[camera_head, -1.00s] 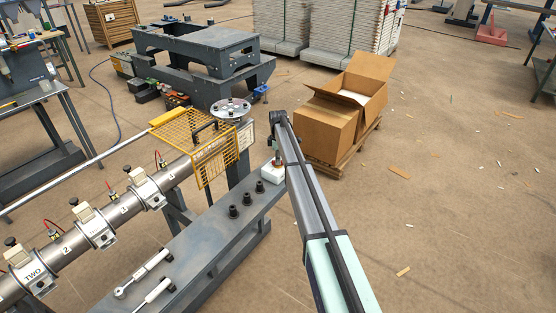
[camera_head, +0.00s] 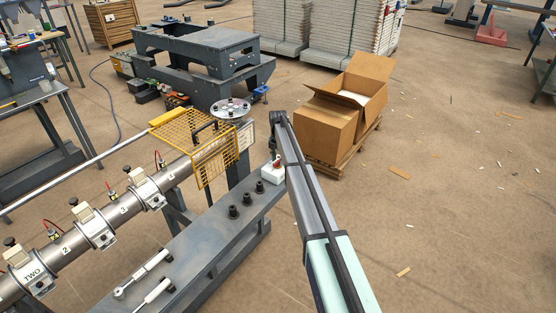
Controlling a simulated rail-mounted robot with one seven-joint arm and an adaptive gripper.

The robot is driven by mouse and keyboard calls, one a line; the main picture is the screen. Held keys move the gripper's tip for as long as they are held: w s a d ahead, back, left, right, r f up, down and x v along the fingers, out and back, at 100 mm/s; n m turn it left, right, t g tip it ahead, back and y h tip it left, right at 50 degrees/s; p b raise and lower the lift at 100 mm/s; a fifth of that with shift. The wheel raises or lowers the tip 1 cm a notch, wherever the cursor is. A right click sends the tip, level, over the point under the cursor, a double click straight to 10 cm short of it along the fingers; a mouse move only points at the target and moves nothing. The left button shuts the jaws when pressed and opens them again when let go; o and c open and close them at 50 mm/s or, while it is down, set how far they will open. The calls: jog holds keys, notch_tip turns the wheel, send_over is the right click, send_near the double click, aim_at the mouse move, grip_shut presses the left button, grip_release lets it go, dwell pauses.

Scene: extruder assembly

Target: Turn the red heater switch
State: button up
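The heater switch is a white box with a red part on top (camera_head: 276,168), on the far end of the grey bench, partly hidden by my arm. My gripper (camera_head: 275,153) is small and dark in this view, right above the switch and at or very near its red part. My arm covers much of it, and the fingers are too small to tell open from shut. I cannot tell whether it touches the red part.
The extruder barrel (camera_head: 75,238) with clamps runs along the left. A yellow guard (camera_head: 195,140) stands close left of the switch. A cardboard box (camera_head: 328,125) stands behind my arm.

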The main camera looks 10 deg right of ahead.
jog(key=shift+r, duration=0.15)
jog(key=shift+r+p, duration=1.05)
jog(key=shift+r, duration=1.8)
jog(key=shift+r, duration=0.1)
